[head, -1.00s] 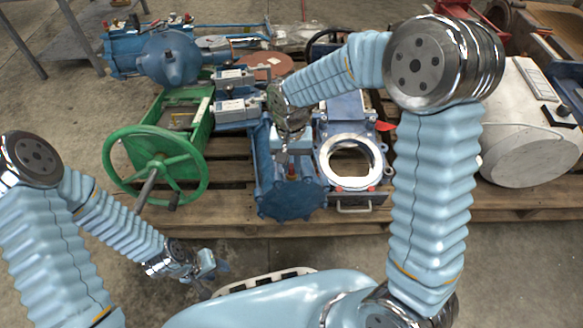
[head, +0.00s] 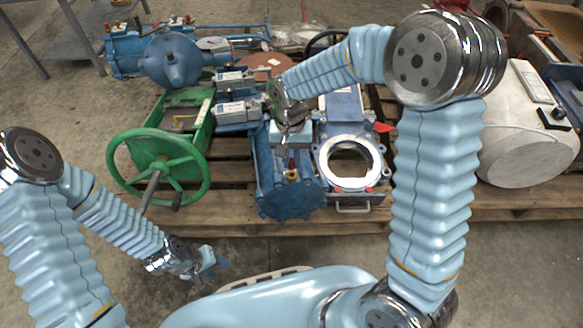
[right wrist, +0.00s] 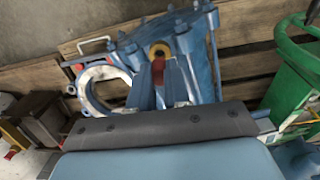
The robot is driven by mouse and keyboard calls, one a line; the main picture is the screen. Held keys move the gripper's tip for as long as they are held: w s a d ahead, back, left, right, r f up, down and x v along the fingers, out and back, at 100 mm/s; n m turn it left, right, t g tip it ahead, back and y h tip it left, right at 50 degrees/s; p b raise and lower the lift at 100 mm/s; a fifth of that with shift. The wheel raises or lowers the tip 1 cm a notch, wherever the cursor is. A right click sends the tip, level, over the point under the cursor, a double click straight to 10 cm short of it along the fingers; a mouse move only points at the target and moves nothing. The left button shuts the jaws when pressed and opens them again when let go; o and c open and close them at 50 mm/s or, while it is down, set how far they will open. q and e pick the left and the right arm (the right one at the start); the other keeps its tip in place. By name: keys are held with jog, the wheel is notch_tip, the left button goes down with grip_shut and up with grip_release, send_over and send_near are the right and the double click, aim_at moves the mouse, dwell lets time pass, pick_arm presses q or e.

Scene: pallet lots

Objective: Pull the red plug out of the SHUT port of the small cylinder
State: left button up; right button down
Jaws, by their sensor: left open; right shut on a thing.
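The small blue cylinder (head: 290,203) stands on the pallet, its bolted end facing me. A brass port (head: 291,175) shows uncovered near its end; in the right wrist view the brass ring (right wrist: 160,49) lies just beyond my fingertips. My right gripper (head: 289,146) is above and behind this port, shut on the red plug (right wrist: 158,72), which shows between its fingers in the right wrist view. The plug appears clear of the port. I cannot read any port label. My left gripper (head: 217,265) is open and empty, low in front of the pallet.
A green handwheel valve (head: 158,168) stands left of the cylinder. A blue valve with a bright ring flange (head: 376,165) stands close on its right. Grey boxes (head: 238,111) sit behind. A white drum (head: 520,145) is far right. The floor before the pallet is clear.

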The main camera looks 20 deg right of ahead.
aim_at(291, 160)
jog(key=shift+w+r+p, duration=0.1)
jog(key=shift+r+p, duration=0.95)
jog(key=shift+r, duration=0.45)
